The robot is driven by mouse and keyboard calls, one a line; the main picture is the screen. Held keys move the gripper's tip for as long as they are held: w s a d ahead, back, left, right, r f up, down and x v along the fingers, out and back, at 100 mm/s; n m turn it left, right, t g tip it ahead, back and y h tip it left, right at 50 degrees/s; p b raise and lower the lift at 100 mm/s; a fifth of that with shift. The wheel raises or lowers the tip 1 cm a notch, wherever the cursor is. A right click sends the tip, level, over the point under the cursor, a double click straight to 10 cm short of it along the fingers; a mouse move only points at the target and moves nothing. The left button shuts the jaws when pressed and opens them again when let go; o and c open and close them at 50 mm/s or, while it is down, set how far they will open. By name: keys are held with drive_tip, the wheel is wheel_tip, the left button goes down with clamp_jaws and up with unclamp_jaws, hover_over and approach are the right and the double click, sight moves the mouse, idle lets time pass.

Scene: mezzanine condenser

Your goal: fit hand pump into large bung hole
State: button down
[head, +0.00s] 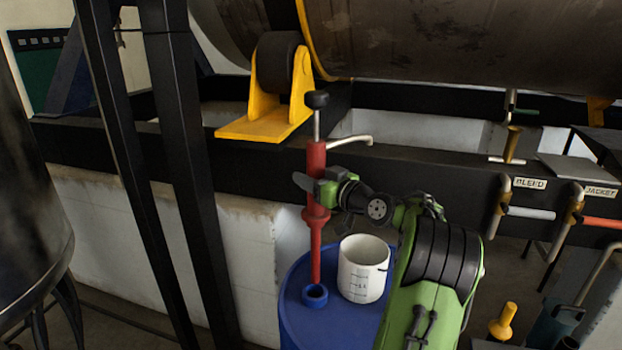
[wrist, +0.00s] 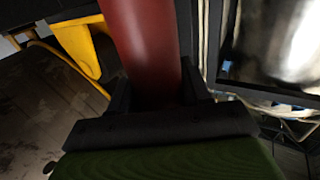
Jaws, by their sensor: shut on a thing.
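The red hand pump (head: 315,230) is upright in the head view, with a black knob on top and a pale spout pointing right. My gripper (head: 318,190) is shut on the pump's body. The pump's red body also fills the top middle of the wrist view (wrist: 145,40), between my fingers (wrist: 155,92). The blue drum (head: 300,325) stands below. Its large bung hole (head: 315,294) has a raised blue collar. The pump's lower tube ends at or just above this collar. I cannot tell whether the tip is inside it.
A white measuring bucket (head: 363,268) stands on the drum top, right of the bung hole. Black frame posts (head: 185,150) rise at left. Labelled valves (head: 528,212) and a yellow roller bracket (head: 270,105) are behind.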

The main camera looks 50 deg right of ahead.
drive_tip(key=b, duration=1.8)
hover_over(318, 266)
drive_tip(key=w, duration=0.3)
drive_tip(key=shift+s+d+f, duration=0.1)
drive_tip(key=shift+f, duration=12.85)
drive_tip(key=shift+c, duration=2.2)
unclamp_jaws()
drive_tip(key=shift+f, duration=0.1)
drive_tip(key=s, duration=1.5)
drive_tip(key=shift+s+a+p, duration=0.35)
drive_tip(key=shift+s+p, duration=0.05)
